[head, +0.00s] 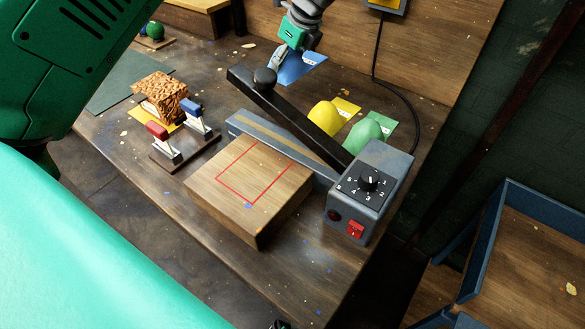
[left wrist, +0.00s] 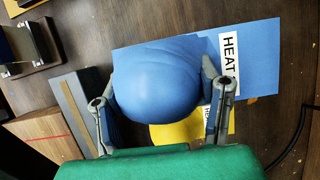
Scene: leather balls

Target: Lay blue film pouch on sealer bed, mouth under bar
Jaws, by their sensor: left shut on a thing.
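The blue film pouch (head: 303,67) is beyond the sealer, at the top of the head view. In the left wrist view the pouch (left wrist: 260,62) shows a rounded bulge and a flat sheet with a "HEAT" label. My left gripper (head: 277,62) is shut on the bulge, one finger on each side; the left wrist view shows the gripper (left wrist: 155,98) too. The sealer's black bar (head: 300,120) slants up, its knob end raised over the grey base. The wooden sealer bed (head: 225,195) is bare, with a red outline on top.
A yellow pouch (head: 323,117) and a green pouch (head: 362,133) lie behind the bar. The grey control box (head: 368,190) has a dial and red switch. A stand with red and blue blocks (head: 182,150) and a brown patterned block (head: 160,95) are left. A blue-rimmed cart (head: 545,200) stands right.

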